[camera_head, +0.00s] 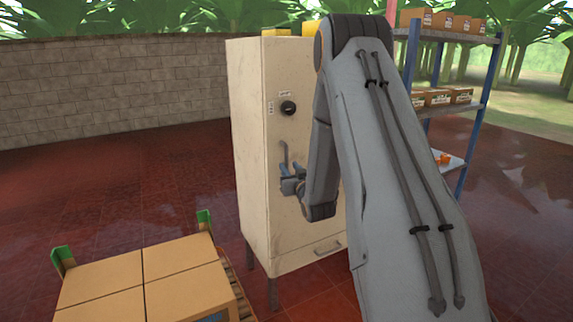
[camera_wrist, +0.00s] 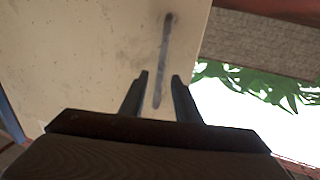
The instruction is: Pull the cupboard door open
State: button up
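The cream cupboard (camera_head: 250,90) stands at the middle of the head view, and its door (camera_head: 300,225) looks shut. A grey bar handle (camera_head: 284,152) runs upright on the door below a round black knob (camera_head: 288,108). My gripper (camera_head: 291,182) is at the lower part of the handle. In the wrist view the handle (camera_wrist: 165,50) runs down between the two dark fingers of my gripper (camera_wrist: 160,76). The fingers are apart, with a gap visible on each side of the handle. My arm hides the right part of the door.
Cardboard boxes (camera_head: 100,281) sit on a pallet at the front left. A blue-framed shelf (camera_head: 484,105) with boxes stands behind my arm at the right. A drawer-like pull (camera_head: 328,248) is low on the cupboard. The red floor (camera_head: 120,190) to the left is clear.

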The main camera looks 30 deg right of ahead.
aim_at(287, 164)
jog(key=shift+w+d, duration=0.2)
jog(key=shift+w, duration=0.85)
jog(key=shift+w+d, duration=0.15)
jog(key=shift+w, duration=0.9)
jog(key=shift+c, duration=0.4)
grip_shut()
